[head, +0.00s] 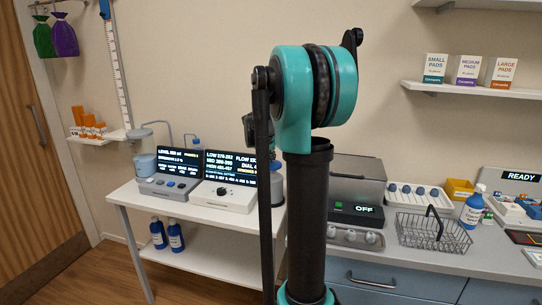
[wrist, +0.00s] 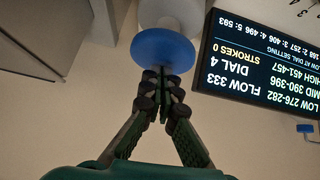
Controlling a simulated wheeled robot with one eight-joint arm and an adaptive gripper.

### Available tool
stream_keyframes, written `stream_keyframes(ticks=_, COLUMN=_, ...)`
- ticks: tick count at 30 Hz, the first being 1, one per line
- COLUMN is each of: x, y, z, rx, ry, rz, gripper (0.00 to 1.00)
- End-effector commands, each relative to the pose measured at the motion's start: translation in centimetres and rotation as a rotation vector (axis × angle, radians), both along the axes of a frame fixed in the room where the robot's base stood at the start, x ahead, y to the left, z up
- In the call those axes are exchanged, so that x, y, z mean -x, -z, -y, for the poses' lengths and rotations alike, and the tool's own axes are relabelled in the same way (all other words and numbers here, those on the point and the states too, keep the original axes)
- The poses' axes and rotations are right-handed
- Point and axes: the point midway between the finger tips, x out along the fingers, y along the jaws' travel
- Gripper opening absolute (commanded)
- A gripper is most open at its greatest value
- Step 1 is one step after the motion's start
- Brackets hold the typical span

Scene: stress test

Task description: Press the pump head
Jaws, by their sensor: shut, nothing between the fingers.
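A round blue disc, which looks like the pump head (wrist: 163,50), shows at the top middle of the wrist view, with a pale white part behind it. My gripper (wrist: 163,84) is shut and empty, its dark fingertips together at the disc's lower edge. I cannot tell whether they touch it. The wrist view is upside down, and the screen (wrist: 250,60) beside the disc reads FLOW 333, DIAL 4 and STROKES 0. In the head view my arm hides the fingers and most of the pump area; the same screen (head: 231,165) shows partly.
A white table (head: 125,195) carries a second screen unit (head: 180,158), a dial box (head: 222,195) and a container (head: 144,164). To the right, a counter holds a grey machine (head: 356,180) marked OFF, a wire basket (head: 432,235) and a blue bottle (head: 472,209).

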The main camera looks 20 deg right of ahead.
Motion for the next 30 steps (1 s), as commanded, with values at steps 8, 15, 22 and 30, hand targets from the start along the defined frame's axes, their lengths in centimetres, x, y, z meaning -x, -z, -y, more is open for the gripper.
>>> stream_keyframes(ticks=8, x=0.0, y=0.6, z=0.0, rx=0.0, ry=0.0, rz=0.0, gripper=0.0)
stream_keyframes(ticks=15, x=0.0, y=3.4, z=0.0, rx=0.0, ry=0.0, rz=0.0, gripper=0.0)
stream_keyframes(ticks=22, x=0.0, y=3.7, z=0.0, rx=-0.002, ry=0.001, rz=-0.001, gripper=0.0)
stream_keyframes(ticks=30, x=-0.2, y=2.9, z=0.2, rx=-0.002, ry=0.001, rz=-0.001, gripper=0.0)
